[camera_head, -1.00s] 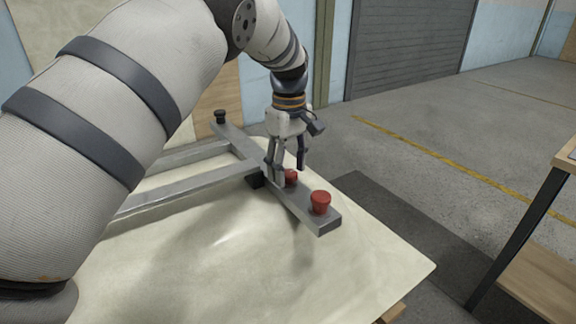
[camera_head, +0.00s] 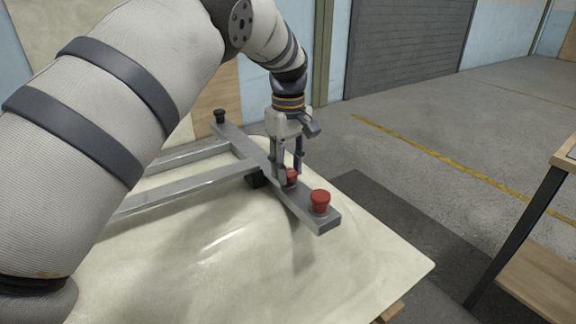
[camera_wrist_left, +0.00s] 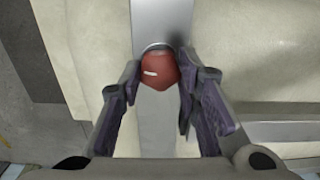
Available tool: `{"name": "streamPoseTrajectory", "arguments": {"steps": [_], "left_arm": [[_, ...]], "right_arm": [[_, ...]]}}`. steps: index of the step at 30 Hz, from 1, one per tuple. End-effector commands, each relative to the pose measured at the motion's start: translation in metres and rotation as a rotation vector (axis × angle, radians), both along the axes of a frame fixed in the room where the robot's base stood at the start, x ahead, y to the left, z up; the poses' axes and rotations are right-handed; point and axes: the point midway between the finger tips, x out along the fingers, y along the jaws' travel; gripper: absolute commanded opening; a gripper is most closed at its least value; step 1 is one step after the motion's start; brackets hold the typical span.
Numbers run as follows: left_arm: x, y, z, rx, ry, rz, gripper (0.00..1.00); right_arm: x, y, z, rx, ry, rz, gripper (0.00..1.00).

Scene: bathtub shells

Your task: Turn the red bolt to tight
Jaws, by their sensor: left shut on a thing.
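One red bolt (camera_head: 292,176) sits in the grey metal bar, partly hidden by my left gripper (camera_head: 289,175), which points down at it. In the left wrist view this red bolt (camera_wrist_left: 158,70) has a pale mark on its face and lies between the two dark finger pads of my left gripper (camera_wrist_left: 157,77). The gripper is shut on it. A second red bolt (camera_head: 320,202) stands upright near the front end of the bar, apart from the gripper. My right gripper is in no view.
The grey metal bar (camera_head: 302,205) belongs to a frame lying on a pale table (camera_head: 300,275). A black bolt (camera_head: 220,117) stands at the bar's far end. The table in front is clear. Another table (camera_head: 540,235) stands at the right.

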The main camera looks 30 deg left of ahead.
Motion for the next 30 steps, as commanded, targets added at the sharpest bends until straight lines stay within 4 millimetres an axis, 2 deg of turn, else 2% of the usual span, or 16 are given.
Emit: {"name": "streamPoseTrajectory", "arguments": {"steps": [30], "left_arm": [[0.0000, 0.0002, 0.0004, 0.000, -0.001, -0.943, 0.03]], "right_arm": [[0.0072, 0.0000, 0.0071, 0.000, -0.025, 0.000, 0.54]]}}
